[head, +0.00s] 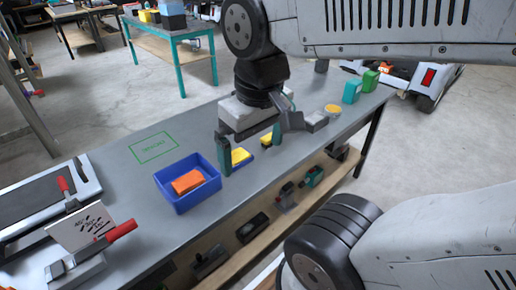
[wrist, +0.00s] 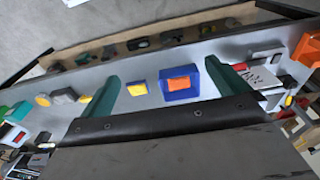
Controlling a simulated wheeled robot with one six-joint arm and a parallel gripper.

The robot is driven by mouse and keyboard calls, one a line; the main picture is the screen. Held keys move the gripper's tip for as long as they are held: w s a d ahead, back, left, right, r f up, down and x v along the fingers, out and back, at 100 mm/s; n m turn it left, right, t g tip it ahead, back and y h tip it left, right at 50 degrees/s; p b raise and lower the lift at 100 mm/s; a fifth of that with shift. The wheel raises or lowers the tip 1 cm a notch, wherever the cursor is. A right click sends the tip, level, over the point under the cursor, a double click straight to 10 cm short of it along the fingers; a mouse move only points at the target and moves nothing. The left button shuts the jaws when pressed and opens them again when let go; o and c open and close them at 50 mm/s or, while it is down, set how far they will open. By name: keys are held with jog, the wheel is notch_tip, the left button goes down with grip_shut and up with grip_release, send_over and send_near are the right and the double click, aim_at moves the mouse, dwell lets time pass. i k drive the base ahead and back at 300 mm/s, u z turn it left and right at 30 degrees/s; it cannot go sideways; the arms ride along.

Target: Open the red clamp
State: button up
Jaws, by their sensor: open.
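Two red-handled levers are at the left end of the bench in the head view. One red handle (head: 121,231) slants over a grey metal block at the lower left; the other red handle (head: 63,185) is smaller and stands farther back. I cannot tell for sure which is the red clamp, or whether either is open. My gripper (head: 250,146) has its two green fingers spread wide, with nothing held. It is above the middle of the bench, well to the right of both red handles. It also shows in the wrist view (wrist: 161,70).
A blue bin (head: 206,200) with an orange block (head: 187,182) stands left of my gripper. A yellow-topped item (head: 240,157) is near the fingers. A white card (head: 80,228) stands between the red handles. The bench around the green outline (head: 153,148) is clear.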

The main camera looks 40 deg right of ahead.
aim_at(72, 204)
jog(key=u, duration=0.05)
jog(key=k, duration=0.5)
jog(key=u, duration=0.95)
jog(key=i, duration=1.1)
jog(key=z, duration=1)
